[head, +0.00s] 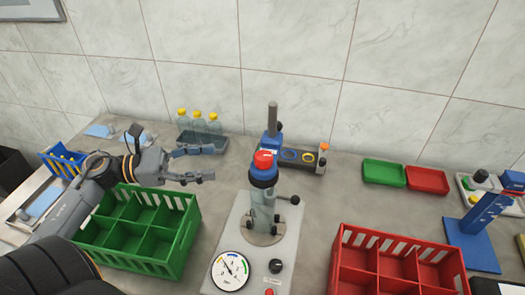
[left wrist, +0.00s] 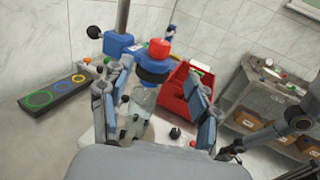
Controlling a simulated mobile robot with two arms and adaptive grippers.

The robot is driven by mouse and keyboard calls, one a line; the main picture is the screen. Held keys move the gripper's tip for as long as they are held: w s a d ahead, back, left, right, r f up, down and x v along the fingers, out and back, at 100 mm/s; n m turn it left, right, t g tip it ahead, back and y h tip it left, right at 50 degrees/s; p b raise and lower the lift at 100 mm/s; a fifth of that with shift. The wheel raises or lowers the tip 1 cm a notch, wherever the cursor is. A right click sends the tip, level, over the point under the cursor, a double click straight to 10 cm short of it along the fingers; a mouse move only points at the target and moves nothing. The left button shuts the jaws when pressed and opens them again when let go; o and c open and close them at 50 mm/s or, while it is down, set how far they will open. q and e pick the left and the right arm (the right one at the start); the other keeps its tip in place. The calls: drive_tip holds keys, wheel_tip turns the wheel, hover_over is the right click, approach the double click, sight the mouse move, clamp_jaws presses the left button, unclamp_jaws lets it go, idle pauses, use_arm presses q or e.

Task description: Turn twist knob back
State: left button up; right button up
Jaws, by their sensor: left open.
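A station with a pale base plate (head: 238,228) stands in the middle of the table. I cannot read how the knob is turned. In the left wrist view a black knob (left wrist: 175,132) shows low between the fingers. My left gripper (head: 207,162) is open and empty, left of the station's clear cylinder and well away from the knob. My right gripper is not in the head view.
The station carries a red-and-blue cap (head: 263,166) and a black-ball lever (head: 295,199). A green crate (head: 187,240) lies below my left arm. A red crate (head: 340,240) stands to the right. Bottles (head: 198,122) stand in a tray behind.

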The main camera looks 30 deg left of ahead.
sight(264, 155)
use_arm(q)
drive_tip(key=p+x, duration=0.2)
drive_tip(key=x, duration=0.4)
drive_tip(key=p+x, duration=0.3)
drive_tip(key=x, duration=0.3)
drive_tip(key=shift+r, duration=0.25)
drive_tip(key=shift+w+d+f, duration=0.2)
drive_tip(key=shift+w+d, duration=0.15)
drive_tip(key=shift+d, duration=0.15)
drive_tip(key=c, duration=1.2)
